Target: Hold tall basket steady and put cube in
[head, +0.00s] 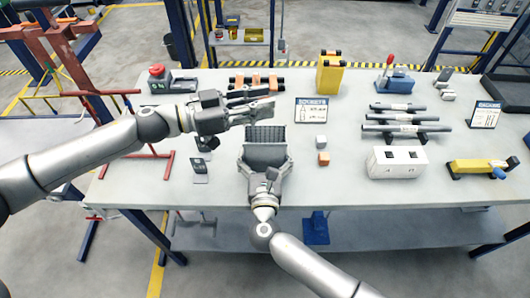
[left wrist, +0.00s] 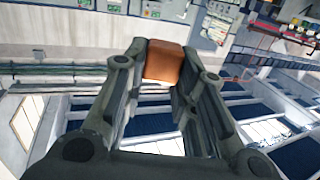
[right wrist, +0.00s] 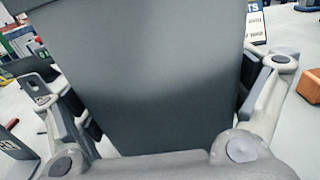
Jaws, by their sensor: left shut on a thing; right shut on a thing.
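The tall basket (head: 265,154) is dark grey and stands on the table near its front middle. It fills the right wrist view (right wrist: 155,75). My right gripper (head: 264,174) is shut on the basket, with its fingers on either side. My left gripper (head: 268,108) is above the table, just beyond the basket's far rim, its fingers pointing right. It is shut on an orange-brown cube (left wrist: 164,64), seen between the fingertips in the left wrist view. In the head view that cube is hidden by the fingers.
Another orange cube (head: 323,159) and a white cube (head: 321,142) lie right of the basket. A white box (head: 397,163), grey tubes (head: 393,128) and a sign card (head: 311,110) stand farther right. A red-topped button box (head: 158,78) is at the back left.

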